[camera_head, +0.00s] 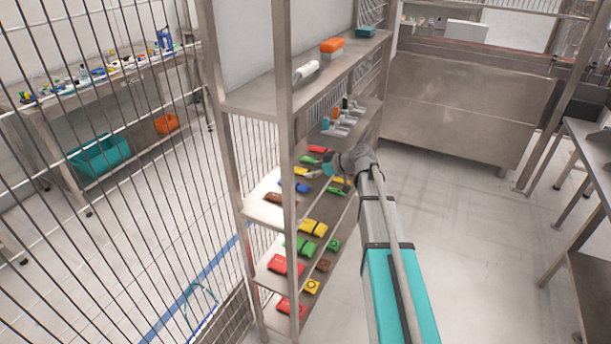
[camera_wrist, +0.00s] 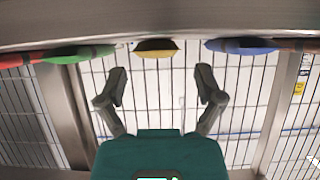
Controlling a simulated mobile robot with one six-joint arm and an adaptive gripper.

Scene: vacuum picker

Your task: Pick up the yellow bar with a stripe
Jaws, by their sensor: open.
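In the wrist view, a yellow bar with a dark area (camera_wrist: 156,47) lies at the shelf edge, centred between and beyond my fingertips; whether the dark area is a stripe is hard to tell. In the head view, a small yellow bar (camera_head: 301,171) lies on the shelf level with my gripper (camera_head: 322,168). My gripper, in the wrist view (camera_wrist: 160,80), is open with nothing between its fingers, apart from the bar. Another yellow bar (camera_head: 341,181) is partly hidden by my arm, and yellow bars with dark marks (camera_head: 313,228) lie one shelf lower.
A green bar (camera_wrist: 78,53) and a blue bar (camera_wrist: 240,45) flank the yellow one. The metal shelf rack (camera_head: 250,205) has upright posts close to my arm. Coloured bars fill the lower shelves, and tools (camera_head: 342,120) stand above. The floor right of the rack is clear.

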